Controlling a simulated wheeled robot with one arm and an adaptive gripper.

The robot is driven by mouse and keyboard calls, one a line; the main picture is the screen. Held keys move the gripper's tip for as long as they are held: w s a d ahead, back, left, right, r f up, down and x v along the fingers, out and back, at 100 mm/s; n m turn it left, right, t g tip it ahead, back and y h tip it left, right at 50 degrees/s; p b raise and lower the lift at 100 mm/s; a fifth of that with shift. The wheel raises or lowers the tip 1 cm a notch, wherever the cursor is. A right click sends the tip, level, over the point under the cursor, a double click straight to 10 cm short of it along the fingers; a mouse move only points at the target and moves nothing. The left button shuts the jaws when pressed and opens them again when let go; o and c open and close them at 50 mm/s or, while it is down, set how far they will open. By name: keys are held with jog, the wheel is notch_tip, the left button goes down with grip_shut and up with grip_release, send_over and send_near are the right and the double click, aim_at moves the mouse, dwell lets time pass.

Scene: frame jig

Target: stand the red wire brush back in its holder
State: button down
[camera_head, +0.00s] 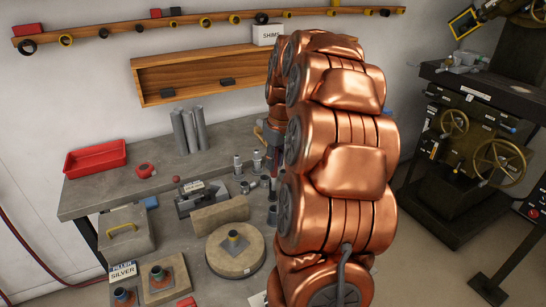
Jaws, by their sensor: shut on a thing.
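My copper-coloured arm fills the middle right and covers much of the bench. My gripper (273,156) shows in part at the arm's left edge, above the grey bench, pointing down. It is shut on a thin dark and reddish thing, which I take to be the red wire brush (274,183). The brush looks roughly upright, and much of it is hidden or too small to make out. A grey metal cup (272,214), possibly the holder, stands just below it, partly behind my arm. I cannot tell whether the brush touches the cup.
Small metal cylinders (238,165) stand left of the gripper. A vise (203,197), a tan block (219,214) and a round tan disc (236,250) lie nearer. A red tray (95,158) and grey tubes (186,130) are at the back left. A machine (470,140) stands right.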

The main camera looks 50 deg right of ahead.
send_over(275, 187)
jog(key=shift+w+d+f, duration=0.15)
jog(key=shift+f, duration=1.95)
jog(key=shift+f+b, duration=0.1)
jog(key=shift+b, duration=0.75)
jog(key=shift+f, duration=0.1)
jog(key=shift+f+b, duration=0.75)
jog(key=shift+f, duration=0.45)
jog(key=shift+f, duration=0.1)
jog(key=shift+f+b, duration=0.7)
jog(key=shift+f, duration=0.4)
jog(key=shift+f, duration=0.2)
jog(key=shift+f+b, duration=0.65)
jog(key=shift+f, duration=0.15)
jog(key=shift+f, duration=0.15)
